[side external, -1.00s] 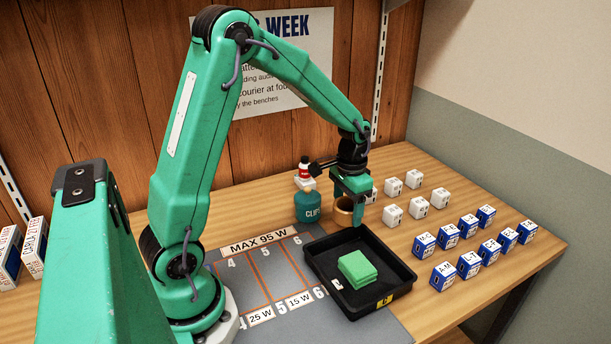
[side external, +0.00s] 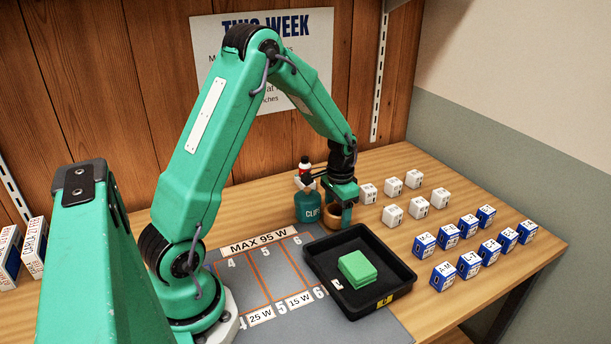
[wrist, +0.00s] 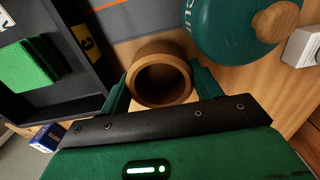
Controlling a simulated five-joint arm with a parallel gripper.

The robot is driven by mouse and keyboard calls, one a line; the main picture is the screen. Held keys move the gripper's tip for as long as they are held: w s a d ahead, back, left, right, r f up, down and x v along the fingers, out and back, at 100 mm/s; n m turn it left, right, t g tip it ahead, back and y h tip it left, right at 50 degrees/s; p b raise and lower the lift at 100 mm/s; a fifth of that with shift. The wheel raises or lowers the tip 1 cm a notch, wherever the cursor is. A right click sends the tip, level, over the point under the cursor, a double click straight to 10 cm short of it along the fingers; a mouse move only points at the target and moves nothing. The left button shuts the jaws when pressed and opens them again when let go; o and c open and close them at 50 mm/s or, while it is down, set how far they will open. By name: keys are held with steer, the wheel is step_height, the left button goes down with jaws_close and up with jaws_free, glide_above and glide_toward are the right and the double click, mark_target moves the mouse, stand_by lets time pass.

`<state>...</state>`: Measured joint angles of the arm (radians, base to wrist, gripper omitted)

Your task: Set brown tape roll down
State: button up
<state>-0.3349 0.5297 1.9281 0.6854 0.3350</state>
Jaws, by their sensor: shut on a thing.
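The brown tape roll (wrist: 146,56) is a tan ring between the two fingers of my gripper (wrist: 160,90) in the wrist view, and the fingers are shut on it. In the side external view the tape roll (side external: 331,212) is low at the table, partly hidden by my gripper (side external: 340,208). It stands between the teal clips jar and the black tray. I cannot tell whether its underside touches the wood.
A teal clips jar (side external: 308,208) stands close to the left of my gripper. White boxes (side external: 392,213) and blue boxes (side external: 468,264) stand to the right.

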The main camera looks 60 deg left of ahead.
steer(key=shift+f, duration=0.75)
steer(key=shift+f, duration=0.1)
steer(key=o, duration=1)
step_height(320, 180, up, 12)
steer(key=shift+r, duration=0.15)
stand_by(0.3)
